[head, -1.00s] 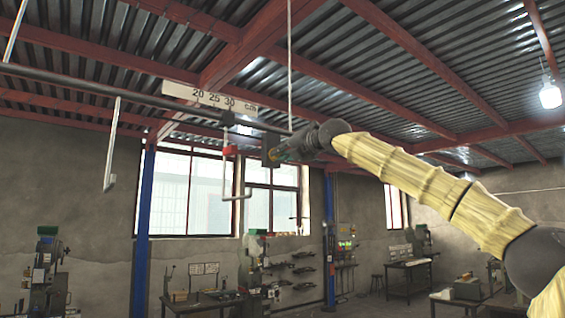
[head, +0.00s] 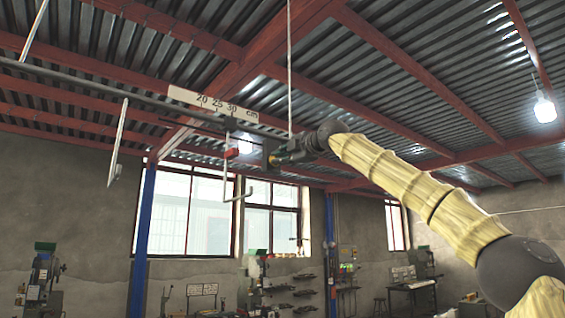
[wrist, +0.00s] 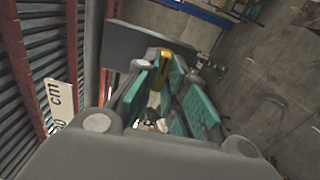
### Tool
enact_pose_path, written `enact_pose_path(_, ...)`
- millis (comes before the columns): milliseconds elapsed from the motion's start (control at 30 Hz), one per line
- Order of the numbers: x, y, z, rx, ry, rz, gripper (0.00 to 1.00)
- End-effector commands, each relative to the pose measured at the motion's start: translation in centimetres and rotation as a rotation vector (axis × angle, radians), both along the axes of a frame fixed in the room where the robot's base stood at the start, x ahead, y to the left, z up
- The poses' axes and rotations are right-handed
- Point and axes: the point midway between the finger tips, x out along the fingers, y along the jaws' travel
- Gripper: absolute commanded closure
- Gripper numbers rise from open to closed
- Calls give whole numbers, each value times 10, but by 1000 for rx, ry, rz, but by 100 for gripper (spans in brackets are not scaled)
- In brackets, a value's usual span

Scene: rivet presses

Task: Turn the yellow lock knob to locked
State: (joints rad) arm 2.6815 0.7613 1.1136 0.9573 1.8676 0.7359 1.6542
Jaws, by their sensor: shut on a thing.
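The yellow lock knob (wrist: 179,62) shows in the wrist view as a narrow yellow bar between the teal finger pads of my gripper (wrist: 175,88). My gripper is shut on it, in front of a dark flat plate (wrist: 138,46). In the head view my gripper (head: 282,158) is at the end of my raised arm, against the dark plate (head: 267,153) under the overhead rail. The knob is mostly hidden there by the fingers, and I cannot read its lock position.
A grey rail (head: 100,82) runs overhead, with a white centimetre scale (head: 212,103) above it. A red part (head: 232,153) and a bent hook (head: 237,193) hang left of my gripper. A thin white rod (head: 289,60) rises above it. Machines stand far below.

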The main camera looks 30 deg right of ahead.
Motion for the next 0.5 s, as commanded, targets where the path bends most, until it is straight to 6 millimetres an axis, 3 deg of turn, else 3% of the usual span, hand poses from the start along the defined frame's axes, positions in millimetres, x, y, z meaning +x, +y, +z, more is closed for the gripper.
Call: enact_pose_path(500,0,-1,1,48,2,-1,100)
